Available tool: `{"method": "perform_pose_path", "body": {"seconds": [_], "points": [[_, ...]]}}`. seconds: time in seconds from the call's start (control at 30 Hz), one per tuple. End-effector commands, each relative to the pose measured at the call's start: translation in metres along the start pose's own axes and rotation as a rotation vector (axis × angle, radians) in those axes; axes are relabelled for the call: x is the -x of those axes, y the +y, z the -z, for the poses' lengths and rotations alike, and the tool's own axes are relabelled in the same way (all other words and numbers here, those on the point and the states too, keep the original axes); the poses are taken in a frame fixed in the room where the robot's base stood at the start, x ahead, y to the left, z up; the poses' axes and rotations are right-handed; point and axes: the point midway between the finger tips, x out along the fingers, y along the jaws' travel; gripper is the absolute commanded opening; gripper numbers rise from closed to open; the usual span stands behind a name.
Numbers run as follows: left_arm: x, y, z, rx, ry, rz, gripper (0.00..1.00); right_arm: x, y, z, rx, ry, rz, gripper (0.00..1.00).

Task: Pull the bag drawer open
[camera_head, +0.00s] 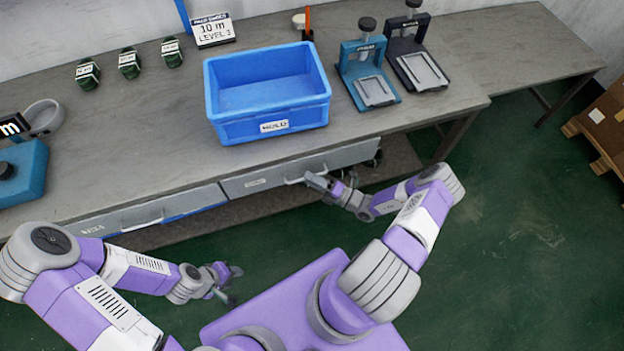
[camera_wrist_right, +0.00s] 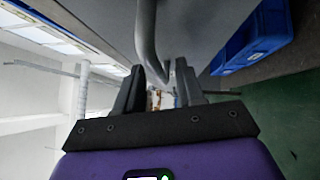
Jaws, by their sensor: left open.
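Two grey drawers sit under the front edge of the workbench. The right drawer (camera_head: 270,179) has a small label too small to read and appears shut; its bar handle (camera_head: 292,181) also shows in the right wrist view (camera_wrist_right: 146,35). The left drawer (camera_head: 180,205) has its own bar handle and appears shut. My right gripper (camera_head: 312,181) is at the right end of the right drawer's handle. In the right wrist view its fingers (camera_wrist_right: 160,88) are apart, with the handle's bent end between or just beyond them. My left gripper (camera_head: 231,284) is open and empty, in front of the bench.
A blue bin (camera_head: 267,132) labelled MOLD stands on the workbench (camera_head: 150,130) above the right drawer. Two clamp presses (camera_head: 368,75) stand to its right, several small dark green items (camera_head: 129,62) at the back left.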

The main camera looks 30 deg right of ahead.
Motion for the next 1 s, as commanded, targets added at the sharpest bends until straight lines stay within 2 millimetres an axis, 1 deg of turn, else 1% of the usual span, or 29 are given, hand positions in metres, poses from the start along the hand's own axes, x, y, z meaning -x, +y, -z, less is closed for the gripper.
{"method": "perform_pose_path", "body": {"seconds": [0.23, 0.27, 0.5, 0.87, 1.0], "points": [[0.0000, 0.0000, 0.0000, 0.000, 0.000, 0.000, 0.43, -0.0017, 0.0001, 0.0002, 0.000, 0.000, 0.000, 0.38], [0.0000, 0.0000, 0.0000, 0.000, 0.000, 0.000, 0.43, -0.0017, 0.0002, 0.0002, 0.000, 0.000, 0.000, 0.36], [0.0000, 0.0000, 0.0000, 0.000, 0.000, 0.000, 0.43, -0.0015, 0.0002, 0.0002, 0.001, 0.001, 0.000, 0.00], [0.0001, 0.0001, 0.0000, 0.000, 0.000, 0.000, 0.43, -0.0013, 0.0003, 0.0008, 0.001, 0.002, 0.000, 0.00], [0.0013, 0.0005, -0.0001, 0.000, 0.000, 0.000, 0.43, -0.0011, 0.0010, 0.0077, -0.002, 0.013, -0.001, 0.00]]}}
